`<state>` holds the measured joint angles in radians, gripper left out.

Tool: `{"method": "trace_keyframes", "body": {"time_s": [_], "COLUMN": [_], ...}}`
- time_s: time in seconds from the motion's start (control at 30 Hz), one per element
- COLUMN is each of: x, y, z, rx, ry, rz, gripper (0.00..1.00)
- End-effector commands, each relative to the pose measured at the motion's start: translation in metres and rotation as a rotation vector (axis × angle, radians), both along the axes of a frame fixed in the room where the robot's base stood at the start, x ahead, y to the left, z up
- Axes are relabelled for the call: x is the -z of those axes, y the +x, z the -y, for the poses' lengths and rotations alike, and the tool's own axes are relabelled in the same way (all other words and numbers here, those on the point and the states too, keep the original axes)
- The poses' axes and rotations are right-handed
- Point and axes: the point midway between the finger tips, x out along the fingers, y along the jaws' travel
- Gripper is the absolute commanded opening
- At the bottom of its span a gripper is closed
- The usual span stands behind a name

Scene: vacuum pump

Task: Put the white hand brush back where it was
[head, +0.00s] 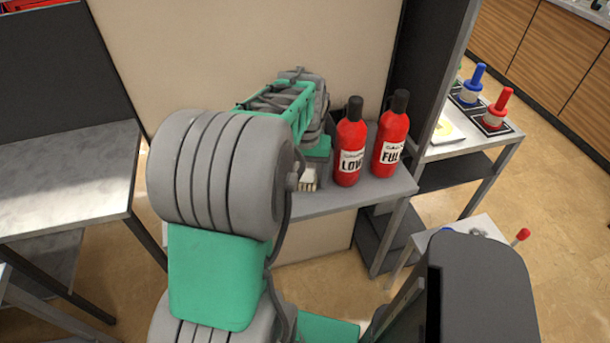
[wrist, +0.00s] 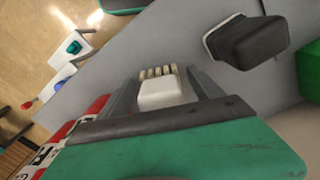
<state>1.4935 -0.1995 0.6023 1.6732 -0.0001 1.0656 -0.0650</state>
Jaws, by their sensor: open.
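The white hand brush (wrist: 162,93) lies between the two fingers of my gripper (wrist: 160,76) in the wrist view, its bristles pointing away from the palm. The fingers stand apart on either side of it; I cannot tell whether either touches it. In the head view the brush (head: 309,181) is a small pale block at the grey shelf (head: 345,198), left of the red bottles. It appears to be on the shelf or very close to it. My arm hides most of my gripper in the head view.
Two red bottles, LOW (head: 348,145) and FULL (head: 390,138), stand close on the right. A black block (wrist: 248,42) is near the right finger in the wrist view. A lower white table (head: 475,228) stands at right.

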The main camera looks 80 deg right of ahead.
Motion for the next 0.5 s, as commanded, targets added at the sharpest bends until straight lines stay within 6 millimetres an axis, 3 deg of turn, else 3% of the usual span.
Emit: {"method": "trace_keyframes", "body": {"time_s": [0.17,0.5], "x": [-0.011,-0.093], "y": [0.000,0.000], "z": [0.001,0.001], "rx": [0.000,0.000], "ry": [-0.002,-0.004], "rz": [0.000,0.001], "gripper": [0.76,0.76]}}
